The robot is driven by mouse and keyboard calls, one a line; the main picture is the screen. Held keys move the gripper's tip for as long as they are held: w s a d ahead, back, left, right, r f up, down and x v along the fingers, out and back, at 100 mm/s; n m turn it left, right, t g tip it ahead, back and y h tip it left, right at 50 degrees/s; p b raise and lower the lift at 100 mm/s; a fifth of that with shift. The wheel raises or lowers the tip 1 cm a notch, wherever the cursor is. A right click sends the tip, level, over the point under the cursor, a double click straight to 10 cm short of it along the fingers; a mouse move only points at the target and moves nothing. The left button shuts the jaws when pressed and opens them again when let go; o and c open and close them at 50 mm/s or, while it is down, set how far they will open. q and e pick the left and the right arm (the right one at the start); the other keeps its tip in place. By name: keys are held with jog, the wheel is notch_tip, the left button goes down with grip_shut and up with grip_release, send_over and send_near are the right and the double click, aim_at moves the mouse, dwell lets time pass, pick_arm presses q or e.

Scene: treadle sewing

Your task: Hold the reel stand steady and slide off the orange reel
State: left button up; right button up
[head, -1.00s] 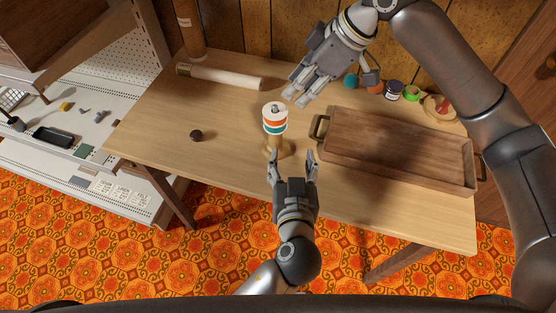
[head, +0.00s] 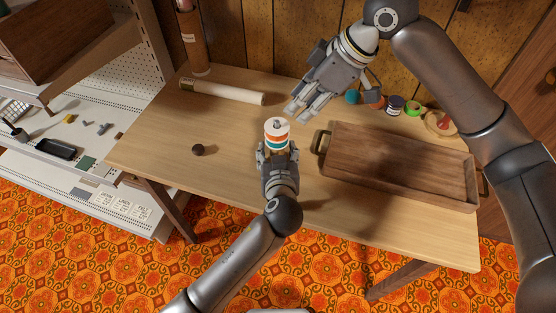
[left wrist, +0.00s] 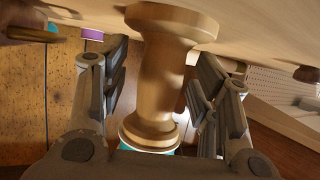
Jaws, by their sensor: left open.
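The reel stand (head: 277,124) is upright on the table, with a white, an orange and a teal band stacked around it; the orange reel (head: 276,138) is in the middle. In the left wrist view its turned wooden post (left wrist: 158,75) is between my left gripper's fingers (left wrist: 155,95), which are open with a gap on each side. In the head view the left gripper (head: 277,150) is at the stand's near side and hides its lower part. My right gripper (head: 298,113) is above the table, right of and behind the stand, empty, its fingers seemingly apart.
A wooden tray (head: 400,135) with handles lies to the right. Several coloured reels and jars, including a green one (head: 413,107), stand behind it. A white roll (head: 222,92) lies at the back left. A small dark knob (head: 198,150) is on the clear left tabletop (head: 150,135).

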pick_arm(q)
jog(key=shift+w+f, duration=0.1)
jog(key=shift+w, duration=0.15)
jog(key=c, duration=1.2)
pick_arm(e)
jog(key=shift+o, duration=0.5)
